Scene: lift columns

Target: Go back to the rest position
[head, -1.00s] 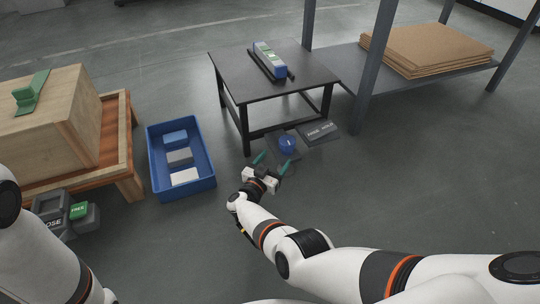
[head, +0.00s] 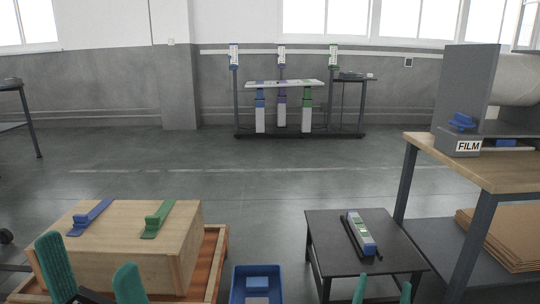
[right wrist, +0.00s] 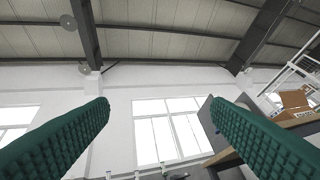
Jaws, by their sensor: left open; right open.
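My left gripper (head: 92,265) shows at the lower left of the head view. Its two green fingers stand upright and wide apart, with nothing between them, in front of the wooden box. My right gripper (head: 383,290) shows at the bottom edge, in front of the small black table; only its green fingertips are in view there, spread apart. In the right wrist view the right fingers (right wrist: 160,110) are also apart and empty, pointing up towards windows and the roof. The arms are out of view.
A wooden box (head: 130,255) with blue and green handles stands on a pallet at left. A blue bin (head: 237,293) is at bottom centre. The black table (head: 335,245) holds a column-like part (head: 360,234). A workbench (head: 460,160) is at right, lift columns (head: 281,105) far back. Middle floor is clear.

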